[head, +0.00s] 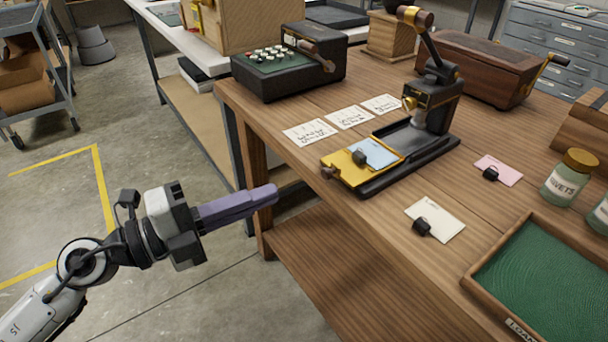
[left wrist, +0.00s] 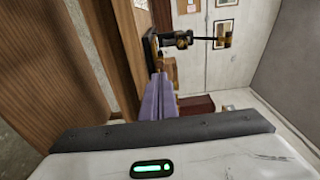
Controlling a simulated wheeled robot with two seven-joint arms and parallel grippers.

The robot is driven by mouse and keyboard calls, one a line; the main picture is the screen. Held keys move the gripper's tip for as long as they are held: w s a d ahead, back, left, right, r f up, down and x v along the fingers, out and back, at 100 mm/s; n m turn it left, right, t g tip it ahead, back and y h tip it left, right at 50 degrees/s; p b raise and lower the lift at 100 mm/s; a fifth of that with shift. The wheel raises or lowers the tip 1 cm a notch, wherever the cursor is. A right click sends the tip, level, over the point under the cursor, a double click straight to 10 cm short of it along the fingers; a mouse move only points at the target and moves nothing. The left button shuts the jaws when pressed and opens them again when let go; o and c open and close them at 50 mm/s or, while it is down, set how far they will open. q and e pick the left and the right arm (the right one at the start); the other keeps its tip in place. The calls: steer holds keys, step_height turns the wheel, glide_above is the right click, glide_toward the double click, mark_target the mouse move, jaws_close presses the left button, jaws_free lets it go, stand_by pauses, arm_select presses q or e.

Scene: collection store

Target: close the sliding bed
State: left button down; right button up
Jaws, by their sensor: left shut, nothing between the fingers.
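The sliding bed (head: 338,172) is a gold-yellow plate pulled out at the near left end of the black press (head: 433,103). A light blue card with a small black block on it (head: 360,157) lies on the bed. A dark knob (head: 327,173) sticks out from the bed's near left edge. My left gripper (head: 275,193) has purple fingers, shut and empty, just off the table's left edge and left of the bed, apart from it. The purple fingers also show in the left wrist view (left wrist: 158,98). My right gripper is in neither view.
The wooden table (head: 390,245) holds white cards (head: 310,132), a cream card (head: 437,220), a pink card (head: 503,168), a green-lined tray (head: 545,275) and a jar (head: 568,177). A black keyed machine (head: 290,72) stands at the back left. Open floor lies left of the table.

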mark_target(323, 173)
arm_select(q)
steer(key=x, duration=0.8)
steer(key=shift+w+d, duration=0.15)
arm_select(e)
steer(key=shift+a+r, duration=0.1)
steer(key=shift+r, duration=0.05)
arm_select(q)
steer(key=shift+r+p, duration=0.1)
steer(key=shift+p, duration=0.2)
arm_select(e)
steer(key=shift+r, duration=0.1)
